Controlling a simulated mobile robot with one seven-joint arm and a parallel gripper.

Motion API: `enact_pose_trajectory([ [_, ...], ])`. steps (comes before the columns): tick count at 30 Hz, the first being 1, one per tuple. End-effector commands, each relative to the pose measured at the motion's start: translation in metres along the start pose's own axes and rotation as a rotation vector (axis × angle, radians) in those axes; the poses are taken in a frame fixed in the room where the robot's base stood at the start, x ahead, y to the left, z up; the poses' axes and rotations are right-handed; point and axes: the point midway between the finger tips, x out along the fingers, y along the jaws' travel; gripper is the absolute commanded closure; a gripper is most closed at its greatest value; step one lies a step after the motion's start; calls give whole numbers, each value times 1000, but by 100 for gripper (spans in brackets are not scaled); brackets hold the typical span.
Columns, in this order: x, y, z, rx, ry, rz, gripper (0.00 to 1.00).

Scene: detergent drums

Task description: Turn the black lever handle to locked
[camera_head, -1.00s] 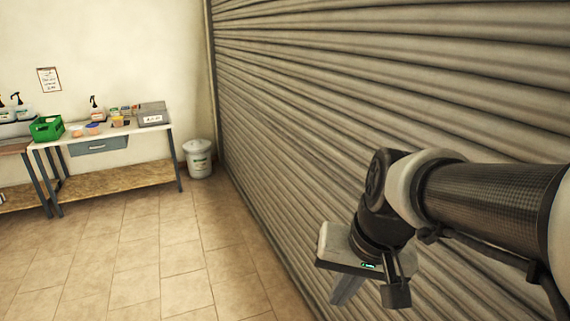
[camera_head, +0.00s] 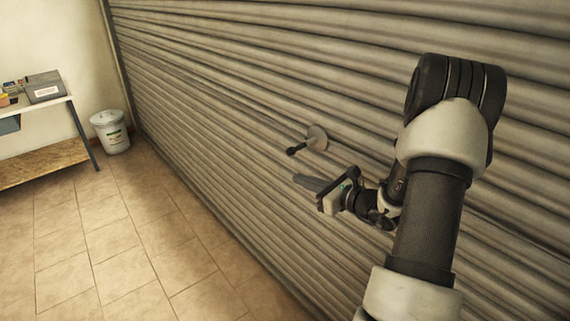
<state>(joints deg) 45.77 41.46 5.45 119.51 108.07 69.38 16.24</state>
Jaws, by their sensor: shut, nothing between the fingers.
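The black lever handle (camera_head: 301,147) sticks out from a round pale plate (camera_head: 317,137) on the corrugated roller shutter (camera_head: 220,85). The lever points left and slightly down in the view, with a knob-like dark end. My gripper (camera_head: 298,179) is just below the lever, its fingers together and pointing left. It looks apart from the lever, with nothing held. The finger nearer the shutter is hard to make out.
The shutter runs along my right side. A white lidded drum (camera_head: 111,133) stands on the tiled floor at the far end. The floor between is clear.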

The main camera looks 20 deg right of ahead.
Motion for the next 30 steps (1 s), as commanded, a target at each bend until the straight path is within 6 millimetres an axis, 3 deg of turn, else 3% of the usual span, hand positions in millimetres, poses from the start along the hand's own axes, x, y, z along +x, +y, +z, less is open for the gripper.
enact_pose_trajectory([
  [1,-8,-26,-22,71,-20,-82,100],
  [3,-16,-49,-35,129,-44,-159,100],
  [6,-21,-65,-44,167,-60,-213,100],
  [11,-8,-70,-44,174,-63,-221,100],
  [23,74,-87,-41,171,-62,-217,100],
  [30,95,-97,-17,170,-62,-219,100],
])
